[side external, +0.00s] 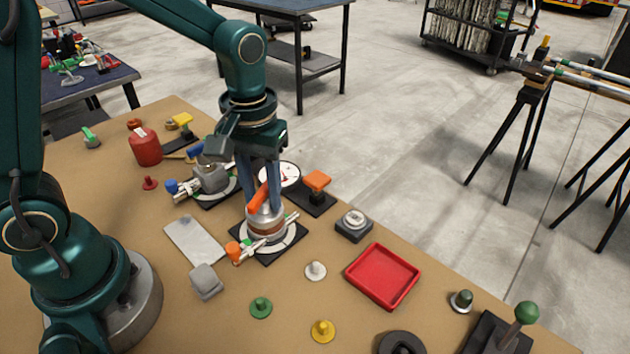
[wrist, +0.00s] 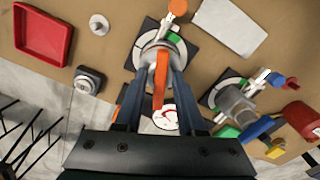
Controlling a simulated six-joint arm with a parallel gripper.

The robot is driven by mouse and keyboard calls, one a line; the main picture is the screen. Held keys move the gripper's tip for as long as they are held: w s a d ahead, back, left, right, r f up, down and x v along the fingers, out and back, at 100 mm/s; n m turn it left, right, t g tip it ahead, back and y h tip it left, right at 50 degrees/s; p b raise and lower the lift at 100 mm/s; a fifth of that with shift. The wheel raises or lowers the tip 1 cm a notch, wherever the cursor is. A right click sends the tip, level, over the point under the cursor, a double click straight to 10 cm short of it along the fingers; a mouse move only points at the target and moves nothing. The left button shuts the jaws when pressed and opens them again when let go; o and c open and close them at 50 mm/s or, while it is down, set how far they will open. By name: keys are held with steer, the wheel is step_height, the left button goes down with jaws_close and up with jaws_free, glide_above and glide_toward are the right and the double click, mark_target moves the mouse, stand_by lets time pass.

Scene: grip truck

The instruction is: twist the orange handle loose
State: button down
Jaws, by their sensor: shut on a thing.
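The orange handle (side external: 257,200) stands on top of a round metal fitting (side external: 265,228) mounted on a dark square plate with a pale dial. My gripper (side external: 261,206) points straight down over the fitting, with one finger on each side of the handle. It is shut on the handle. The wrist view shows the handle (wrist: 160,82) as a narrow orange bar between the two fingers (wrist: 159,72). A side lever with an orange end (side external: 233,251) sticks out low on the same fitting. The exact contact faces are partly hidden by the fingers.
A similar grey fitting with a blue-ended lever (side external: 212,178) stands close behind left. A white gauge (side external: 283,175) and an orange-topped block (side external: 318,181) are close behind. A red tray (side external: 383,275) lies to the right, a grey plate (side external: 196,241) to the left. Several coloured knobs lie in front.

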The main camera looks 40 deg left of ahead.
mark_target(262, 190)
steer(key=n, duration=1.2)
steer(key=shift+n, duration=0.4)
steer(key=n, duration=0.4)
steer(key=c, duration=0.8)
jaws_free()
steer(key=shift+r, duration=0.1)
steer(key=shift+r, duration=3.65)
